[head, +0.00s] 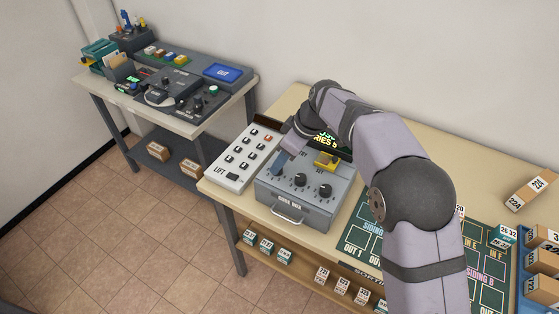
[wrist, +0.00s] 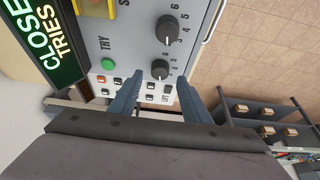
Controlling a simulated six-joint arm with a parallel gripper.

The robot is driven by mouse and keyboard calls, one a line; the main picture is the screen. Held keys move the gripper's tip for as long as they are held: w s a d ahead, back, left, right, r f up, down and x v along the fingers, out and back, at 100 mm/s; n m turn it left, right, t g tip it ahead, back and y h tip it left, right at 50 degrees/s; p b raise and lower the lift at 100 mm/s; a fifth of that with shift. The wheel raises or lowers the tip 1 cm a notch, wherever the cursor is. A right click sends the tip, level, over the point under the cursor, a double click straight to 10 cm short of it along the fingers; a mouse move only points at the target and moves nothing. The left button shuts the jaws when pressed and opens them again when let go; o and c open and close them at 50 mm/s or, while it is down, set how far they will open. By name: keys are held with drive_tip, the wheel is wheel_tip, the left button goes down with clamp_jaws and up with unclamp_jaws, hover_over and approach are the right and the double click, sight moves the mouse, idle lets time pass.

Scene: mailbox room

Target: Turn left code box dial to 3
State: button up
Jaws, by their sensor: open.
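The grey code box (head: 300,210) stands on the bench in the head view, with a handle on its front. Its middle dial (head: 299,179) and right dial (head: 324,191) show; my gripper (head: 277,165) hides the left dial there. In the wrist view the black left dial (wrist: 160,70) lies between the tips of my open gripper (wrist: 161,80), apparently with a gap on both sides. Whether the fingers reach around it in depth is unclear. The middle dial (wrist: 168,30) is above it. The left dial's setting is too small to read.
A green TRY button (wrist: 107,64) and a lit display (wrist: 42,40) sit beside the dials. A white LIFT panel (head: 243,158) stands close left of the box. A yellow part (head: 326,159) is on the box top. A dark track board (head: 365,235) lies right.

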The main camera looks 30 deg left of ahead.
drive_tip(key=shift+p+x, duration=0.4)
drive_tip(key=shift+x, duration=1.15)
drive_tip(key=c, duration=1)
drive_tip(key=shift+c, duration=0.2)
